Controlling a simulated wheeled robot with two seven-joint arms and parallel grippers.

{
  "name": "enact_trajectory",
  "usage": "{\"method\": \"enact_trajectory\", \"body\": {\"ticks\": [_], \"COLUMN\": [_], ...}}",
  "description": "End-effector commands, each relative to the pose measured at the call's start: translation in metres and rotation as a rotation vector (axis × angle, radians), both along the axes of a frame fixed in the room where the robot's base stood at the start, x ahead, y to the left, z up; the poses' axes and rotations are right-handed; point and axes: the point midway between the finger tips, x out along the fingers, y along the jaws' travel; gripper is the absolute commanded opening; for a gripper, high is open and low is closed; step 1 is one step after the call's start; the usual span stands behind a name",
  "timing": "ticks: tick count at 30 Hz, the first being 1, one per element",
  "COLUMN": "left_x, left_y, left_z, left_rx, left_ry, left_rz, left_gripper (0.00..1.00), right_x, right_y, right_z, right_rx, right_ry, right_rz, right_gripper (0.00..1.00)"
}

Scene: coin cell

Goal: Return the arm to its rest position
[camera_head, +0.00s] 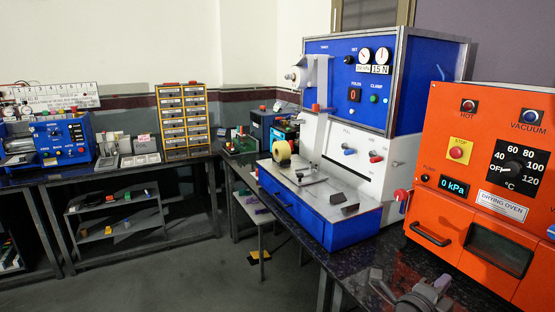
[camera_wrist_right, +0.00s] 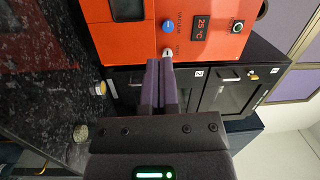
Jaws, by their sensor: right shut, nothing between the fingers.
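My right gripper (camera_head: 442,283) is low in the head view, over the dark speckled bench in front of the orange drying oven (camera_head: 450,205). In the right wrist view my right gripper (camera_wrist_right: 160,62) has its two purple-grey fingers together with nothing between them. The fingers point toward the orange oven (camera_wrist_right: 100,30), whose blue knob and small light knob show just beyond the tips. I cannot tell the exact gap between the tips and the oven. My left gripper is in neither view.
A blue and white machine (camera_head: 395,75) stands left of the oven, its blue base reaching to the bench edge. Dark cabinets (camera_wrist_right: 220,90) lie beyond the oven in the wrist view. Two small round items (camera_wrist_right: 81,132) are near the bench edge. Open floor (camera_head: 190,270) lies left.

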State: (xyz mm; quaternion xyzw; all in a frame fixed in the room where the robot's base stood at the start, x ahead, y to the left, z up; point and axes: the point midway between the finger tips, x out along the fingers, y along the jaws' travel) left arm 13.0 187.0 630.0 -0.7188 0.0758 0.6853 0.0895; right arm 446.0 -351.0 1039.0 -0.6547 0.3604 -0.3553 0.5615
Motion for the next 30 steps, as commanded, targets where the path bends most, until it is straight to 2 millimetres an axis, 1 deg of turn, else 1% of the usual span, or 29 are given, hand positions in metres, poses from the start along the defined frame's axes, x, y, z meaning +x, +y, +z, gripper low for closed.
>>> {"method": "enact_trajectory", "body": {"ticks": [5,8,11,13,17,18,20,21,23,24,26,27,29,30], "left_x": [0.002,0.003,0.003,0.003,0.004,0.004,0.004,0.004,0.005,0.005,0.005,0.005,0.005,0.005], "left_y": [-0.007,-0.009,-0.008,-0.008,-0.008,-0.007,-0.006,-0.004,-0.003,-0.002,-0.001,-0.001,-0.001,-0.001], "left_z": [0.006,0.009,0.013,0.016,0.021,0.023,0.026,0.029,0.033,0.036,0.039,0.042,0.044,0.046], "left_rx": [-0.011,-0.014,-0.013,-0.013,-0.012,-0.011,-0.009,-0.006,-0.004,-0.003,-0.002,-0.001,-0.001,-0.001], "left_ry": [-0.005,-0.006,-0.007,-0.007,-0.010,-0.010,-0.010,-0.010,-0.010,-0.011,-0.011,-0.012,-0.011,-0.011], "left_rz": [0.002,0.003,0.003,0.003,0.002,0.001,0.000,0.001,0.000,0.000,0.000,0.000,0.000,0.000], "left_gripper": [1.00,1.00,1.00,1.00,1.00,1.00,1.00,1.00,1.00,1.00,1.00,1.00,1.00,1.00], "right_x": [0.007,0.009,0.006,0.001,-0.024,-0.036,-0.060,-0.083,-0.126,-0.161,-0.218,-0.255,-0.308,-0.339], "right_y": [0.024,0.041,0.061,0.078,0.111,0.122,0.138,0.150,0.165,0.174,0.182,0.185,0.186,0.185], "right_z": [-0.026,-0.046,-0.074,-0.099,-0.153,-0.173,-0.204,-0.227,-0.263,-0.286,-0.315,-0.329,-0.344,-0.350], "right_rx": [-0.126,-0.196,-0.272,-0.328,-0.426,-0.454,-0.497,-0.524,-0.566,-0.590,-0.623,-0.642,-0.662,-0.675], "right_ry": [0.169,0.276,0.405,0.511,0.731,0.807,0.931,1.025,1.183,1.295,1.459,1.559,1.695,1.772], "right_rz": [0.154,0.255,0.378,0.478,0.686,0.758,0.876,0.965,1.116,1.222,1.378,1.475,1.603,1.677], "right_gripper": [0.00,0.00,0.00,0.00,0.00,0.00,0.00,0.00,0.00,0.00,0.00,0.00,0.00,0.00]}}
